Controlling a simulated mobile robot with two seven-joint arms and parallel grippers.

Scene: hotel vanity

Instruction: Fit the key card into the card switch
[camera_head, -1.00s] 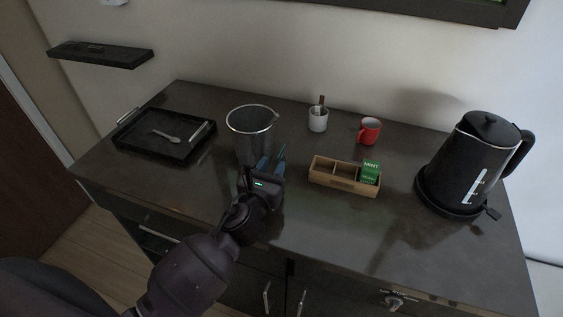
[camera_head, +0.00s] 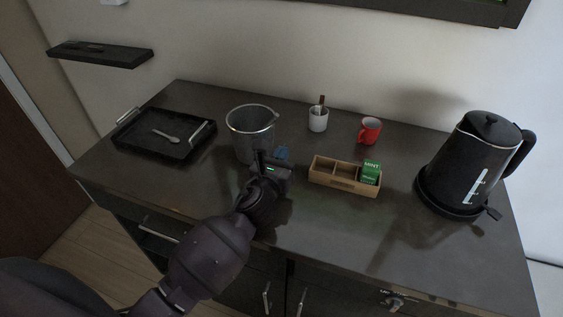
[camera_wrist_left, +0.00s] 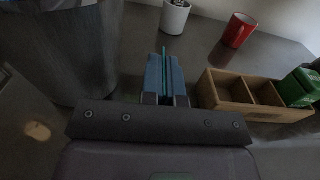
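My left gripper (camera_head: 281,154) is over the counter, between the metal bucket and the wooden tray box. In the left wrist view its two blue fingers (camera_wrist_left: 165,76) are close together, with a thin teal card (camera_wrist_left: 164,62) edge-on between them, which I take for the key card. In the head view the card is hidden behind the gripper. A small white fitting (camera_head: 114,2) on the wall at top left is cut off by the picture edge; it may be the card switch, but I cannot tell. My right gripper is out of view.
A metal bucket (camera_head: 251,143) stands just left of the gripper. A wooden box (camera_head: 345,184) with tea packets is to its right. A white cup (camera_head: 318,121), red mug (camera_head: 370,130), kettle (camera_head: 477,160) and black tray (camera_head: 143,147) stand around. A dark shelf (camera_head: 100,56) juts from the wall.

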